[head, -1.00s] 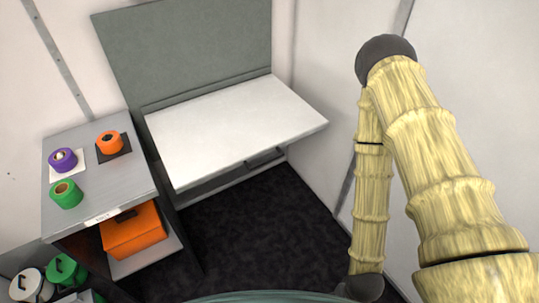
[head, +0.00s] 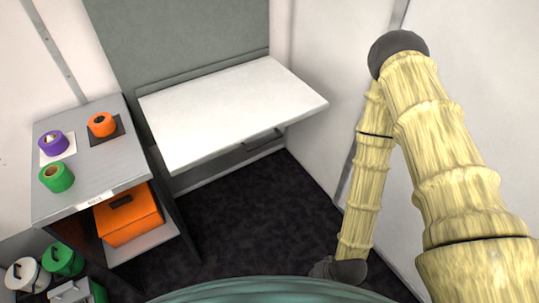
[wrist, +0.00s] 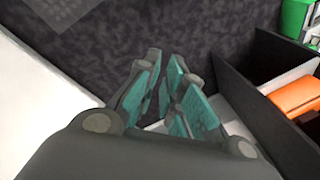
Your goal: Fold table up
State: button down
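The white fold-down table (head: 230,112) stands out roughly level from the grey-green wall panel in the head view. Its far edge is at the panel and its near edge is free. A dark handle-like bar (head: 262,137) shows under its right part. In the wrist view a white surface, likely the table (wrist: 35,125), fills the lower left. My gripper (wrist: 165,62) shows there with teal-padded fingers, a narrow gap between them and nothing held. It is beside the white surface, above the dark floor.
A grey shelf unit (head: 85,190) stands left of the table, with purple, orange and green rolls on top. An orange box (head: 128,214) sits inside it. Green and white containers stand at lower left. Dark carpet (head: 240,215) is clear before the table; white walls are at right.

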jog(key=w+a+f+m+t+y+b, duration=0.35)
jog(key=w+a+m+b, duration=0.25)
jog(key=w+a+b, duration=0.4)
jog(key=w+a+f+m+t+y+b, duration=0.35)
jog(key=w+a+m+t+b, duration=0.3)
jog(key=w, duration=0.45)
jog(key=w+r+m+t+y+b, duration=0.35)
jog(key=w+m+b, duration=0.25)
jog(key=w+b, duration=0.35)
jog(key=w+d+r+m+t+b, duration=0.6)
jog(key=d+m+t+b, duration=0.2)
jog(key=m+b, duration=0.1)
jog(key=w+a+r, duration=0.1)
jog(key=w+r, duration=0.2)
jog(key=r, duration=0.2)
jog(key=w+a+r+b, duration=0.1)
jog(key=w+a+r, duration=0.1)
jog(key=r, duration=0.4)
jog(key=shift+w+a, duration=0.3)
jog(key=shift+w, duration=0.2)
jog(key=shift+y, duration=0.25)
